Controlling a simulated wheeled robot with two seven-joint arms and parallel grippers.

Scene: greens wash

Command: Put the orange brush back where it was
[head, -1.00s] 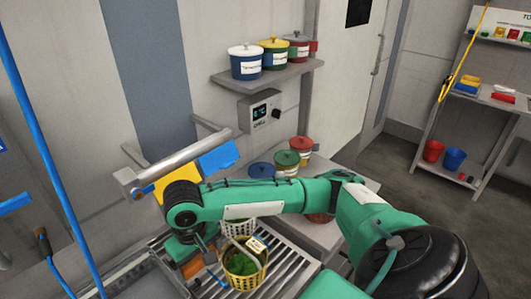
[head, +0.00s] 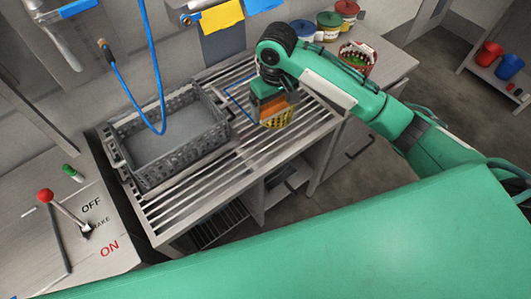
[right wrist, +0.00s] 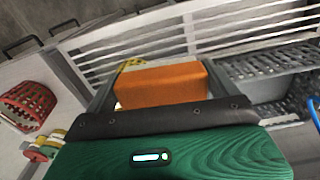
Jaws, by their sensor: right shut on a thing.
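The orange brush (right wrist: 160,84) shows as an orange block between the two fingers of my right gripper (right wrist: 152,95) in the right wrist view. In the head view, my right gripper (head: 272,104) is shut on the brush (head: 270,108), pointing down over the slatted rack. Its jaws hide part of the brush. A yellow basket (head: 281,120) stands on the rack just behind or beside the brush; I cannot tell whether they touch. A blue outline (head: 236,102) lies on the slats left of the gripper. My left gripper is not in view.
A grey perforated crate (head: 180,160) stands on the rack (head: 250,150) at left, with a blue hose (head: 158,90) hanging over it. Front slats are clear.

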